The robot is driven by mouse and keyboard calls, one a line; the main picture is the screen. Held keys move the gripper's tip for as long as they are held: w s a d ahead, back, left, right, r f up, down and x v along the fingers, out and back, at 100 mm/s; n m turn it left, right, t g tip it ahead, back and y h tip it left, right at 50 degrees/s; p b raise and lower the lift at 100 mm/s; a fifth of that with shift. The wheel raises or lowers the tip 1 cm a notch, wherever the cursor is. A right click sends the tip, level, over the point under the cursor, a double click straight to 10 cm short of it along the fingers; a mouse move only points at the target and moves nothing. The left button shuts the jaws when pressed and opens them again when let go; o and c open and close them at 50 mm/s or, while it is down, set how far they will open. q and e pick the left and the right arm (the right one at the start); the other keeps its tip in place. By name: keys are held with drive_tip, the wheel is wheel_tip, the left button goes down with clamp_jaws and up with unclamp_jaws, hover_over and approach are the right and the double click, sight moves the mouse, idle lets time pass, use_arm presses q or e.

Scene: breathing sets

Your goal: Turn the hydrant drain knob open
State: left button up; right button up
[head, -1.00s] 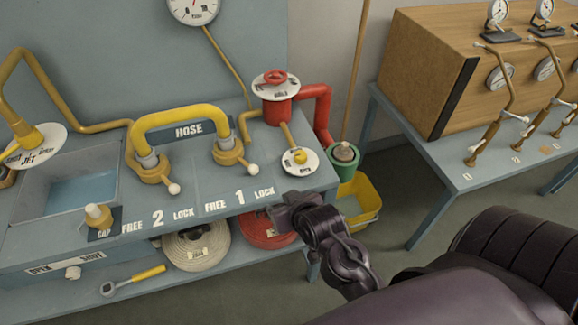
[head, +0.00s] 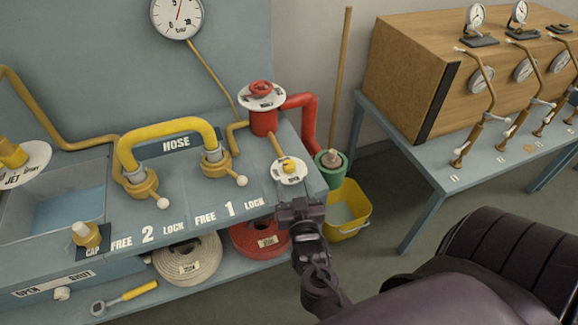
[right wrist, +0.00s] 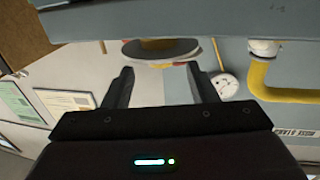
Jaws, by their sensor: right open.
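The yellow drain knob (head: 289,166) sits on a round white plate (head: 279,176) at the bench's front right corner. A brass pipe runs from it up to the red hydrant (head: 263,122), which has a red handwheel (head: 261,88) on a white disc. My right gripper (head: 300,206) is in front of the bench edge, just below and apart from the knob in the head view. In the right wrist view its two fingers (right wrist: 162,88) are spread with nothing gripped between them. A round plate (right wrist: 150,50) shows beyond them; which plate is unclear. My left gripper is out of view.
The yellow hose pipe (head: 165,131) stands left of the hydrant. A green container (head: 331,163) and a yellow bucket (head: 349,213) are right of the bench. Rolled hoses (head: 188,257) lie on the lower shelf. A second table (head: 470,180) stands at right.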

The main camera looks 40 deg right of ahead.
sight(290, 172)
drive_tip(key=p+x, duration=0.1)
drive_tip(key=x, duration=0.6)
drive_tip(key=c, duration=0.9)
drive_tip(key=shift+c, duration=0.2)
